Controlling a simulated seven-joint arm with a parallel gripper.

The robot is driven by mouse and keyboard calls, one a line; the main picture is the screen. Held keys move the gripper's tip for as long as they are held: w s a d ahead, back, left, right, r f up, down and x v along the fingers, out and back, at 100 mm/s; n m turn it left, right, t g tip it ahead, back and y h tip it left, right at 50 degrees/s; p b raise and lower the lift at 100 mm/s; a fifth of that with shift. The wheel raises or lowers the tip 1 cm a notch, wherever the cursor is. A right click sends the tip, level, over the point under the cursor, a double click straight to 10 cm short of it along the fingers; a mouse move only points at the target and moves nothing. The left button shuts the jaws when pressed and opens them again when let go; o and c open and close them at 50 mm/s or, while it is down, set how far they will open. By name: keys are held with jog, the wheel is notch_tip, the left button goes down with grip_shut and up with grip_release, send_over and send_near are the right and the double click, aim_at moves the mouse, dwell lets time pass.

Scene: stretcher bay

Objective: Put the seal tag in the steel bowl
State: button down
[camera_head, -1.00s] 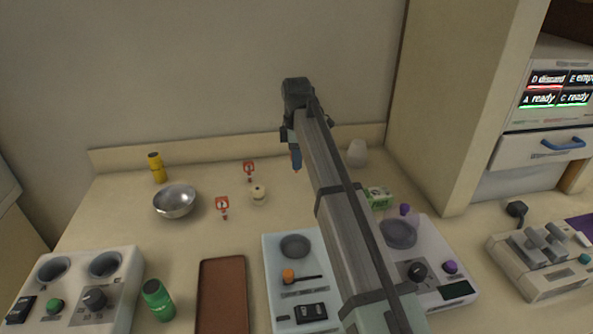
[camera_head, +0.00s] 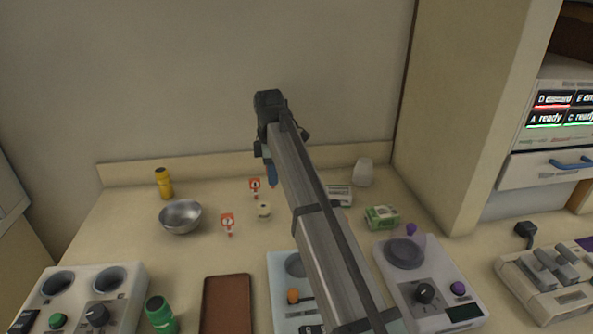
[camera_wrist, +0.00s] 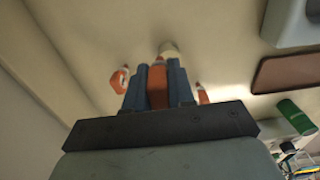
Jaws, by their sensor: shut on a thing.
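The steel bowl (camera_head: 170,219) stands on the left part of the counter in the head view, and its inside looks empty. My gripper (camera_head: 271,178) is above the back of the counter, right of the bowl. In the wrist view its blue fingers (camera_wrist: 157,72) are shut on an orange-red seal tag (camera_wrist: 157,88), mostly hidden between them. Two other red-and-white tags stand on the counter, a near tag (camera_head: 228,221) beside the bowl and a far tag (camera_head: 255,186) just left of my gripper.
A yellow bottle (camera_head: 164,184) stands behind the bowl, and a cream spool (camera_head: 264,211) stands between the tags and my arm. A brown tray (camera_head: 227,306), a green bottle (camera_head: 160,315) and devices line the front. A green box (camera_head: 382,217) and white cup (camera_head: 363,172) are right.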

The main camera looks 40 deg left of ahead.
aim_at(178, 204)
jog(key=s+a+r+n, duration=0.1)
jog(key=s+a+r, duration=0.1)
jog(key=s+a, duration=0.75)
jog(key=s+a+r+n, duration=0.1)
jog(key=s+a+r, duration=0.1)
jog(key=s+a, duration=0.8)
jog(key=shift+s+d+f+m, duration=0.1)
jog(key=shift+d+f+m, duration=0.2)
jog(key=shift+f, duration=1.55)
jog(key=shift+s+d+f+m, duration=0.1)
jog(key=shift+f+m, duration=0.25)
jog(key=shift+f, duration=1.5)
jog(key=shift+s+d+f+m, duration=0.15)
jog(key=shift+f+m, duration=0.2)
jog(key=shift+f, duration=1.5)
jog(key=c, duration=0.9)
grip_release()
jog(key=shift+r, duration=3.55)
